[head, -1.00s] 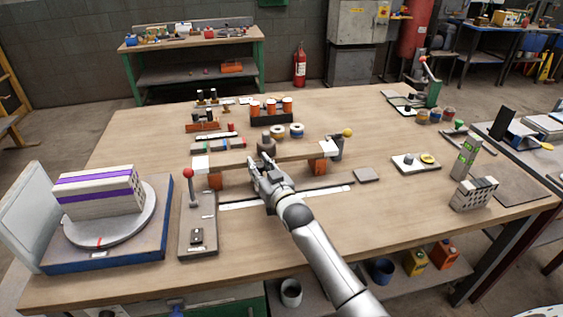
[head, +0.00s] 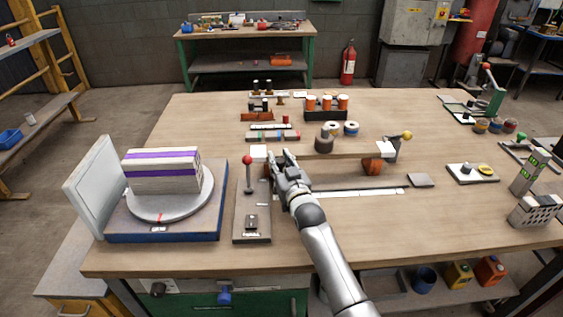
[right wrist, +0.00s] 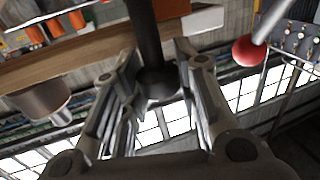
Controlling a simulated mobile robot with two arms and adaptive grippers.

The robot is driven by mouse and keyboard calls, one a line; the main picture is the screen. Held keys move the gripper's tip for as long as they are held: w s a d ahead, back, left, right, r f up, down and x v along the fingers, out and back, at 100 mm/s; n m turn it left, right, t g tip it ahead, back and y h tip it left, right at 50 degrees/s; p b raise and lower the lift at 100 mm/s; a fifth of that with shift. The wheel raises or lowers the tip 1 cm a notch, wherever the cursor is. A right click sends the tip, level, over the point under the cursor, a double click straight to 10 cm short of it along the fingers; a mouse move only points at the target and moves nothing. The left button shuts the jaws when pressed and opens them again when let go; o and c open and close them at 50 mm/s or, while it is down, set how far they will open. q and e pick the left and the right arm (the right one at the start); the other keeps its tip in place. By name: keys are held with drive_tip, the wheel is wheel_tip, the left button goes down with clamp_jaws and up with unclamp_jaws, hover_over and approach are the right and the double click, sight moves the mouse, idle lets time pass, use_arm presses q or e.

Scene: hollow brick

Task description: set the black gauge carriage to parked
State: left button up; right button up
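My right gripper (head: 286,161) is near the left end of the long rail with a white scale strip (head: 370,193), just right of the red-knobbed lever (head: 248,162). In the right wrist view, where things appear upside down, a black upright post with a wider collar (right wrist: 151,50) stands between the fingers. I take it for the black gauge carriage's handle. Both fingers lie close against its sides and look shut on it. In the head view, the carriage is hidden by my gripper, and any parked mark cannot be made out. My left gripper is not in view.
A raised wooden beam (head: 345,156) crosses behind the rail, bearing a dark grey cylinder (head: 324,144). The red-knobbed lever's plate (head: 251,226) is close on the left, beside a turntable (head: 171,203). A small grey block (head: 421,180) lies beyond the rail's right end.

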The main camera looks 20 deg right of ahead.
drive_tip(key=o, duration=0.4)
drive_tip(key=shift+a, duration=0.3)
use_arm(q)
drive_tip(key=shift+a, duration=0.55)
use_arm(e)
drive_tip(key=shift+d, duration=0.1)
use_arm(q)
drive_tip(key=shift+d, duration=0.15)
use_arm(e)
drive_tip(key=s, duration=1.2)
drive_tip(key=shift+d, duration=0.3)
